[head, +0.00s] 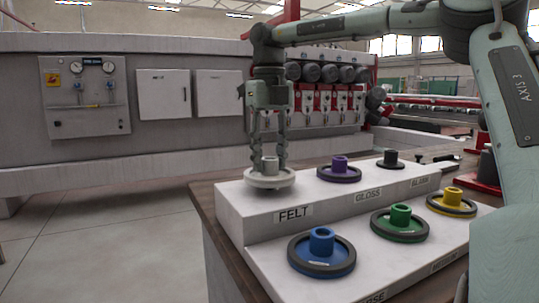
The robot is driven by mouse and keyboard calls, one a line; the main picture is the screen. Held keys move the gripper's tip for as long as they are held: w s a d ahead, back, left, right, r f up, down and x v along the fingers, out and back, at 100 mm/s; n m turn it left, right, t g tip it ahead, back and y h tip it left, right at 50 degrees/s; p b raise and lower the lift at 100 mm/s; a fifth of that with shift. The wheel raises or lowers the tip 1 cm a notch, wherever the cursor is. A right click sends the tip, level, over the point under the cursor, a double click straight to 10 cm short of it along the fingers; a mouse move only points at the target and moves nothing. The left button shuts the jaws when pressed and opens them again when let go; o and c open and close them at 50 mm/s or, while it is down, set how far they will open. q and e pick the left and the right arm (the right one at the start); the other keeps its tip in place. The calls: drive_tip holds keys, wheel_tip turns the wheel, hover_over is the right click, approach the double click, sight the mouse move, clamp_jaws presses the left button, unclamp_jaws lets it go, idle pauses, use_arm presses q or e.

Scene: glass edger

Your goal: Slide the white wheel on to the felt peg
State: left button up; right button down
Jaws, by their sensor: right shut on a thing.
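The white wheel (270,179), a flat disc with a raised grey-white hub, is at the left end of the rack's upper step, above the FELT label (294,214). My right gripper (270,158) points straight down with its fingers shut on the wheel's hub. The wheel looks level and very close to the step top; I cannot tell whether it touches. The felt peg is hidden by the wheel and fingers, so I cannot see how far the wheel is around it. My left gripper is not in view.
The white stepped rack (235,200) stands on a wooden table. A purple wheel (338,174) and a dark one (390,163) sit on its upper step. Blue (322,262), green (400,232) and yellow (452,208) wheels sit on the lower step. A grey machine stands behind.

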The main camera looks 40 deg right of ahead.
drive_tip(key=shift+f+b, duration=0.5)
drive_tip(key=shift+f, duration=0.5)
drive_tip(key=c, duration=0.9)
unclamp_jaws()
wheel_tip(320, 180, up, 12)
drive_tip(key=shift+r, duration=0.1)
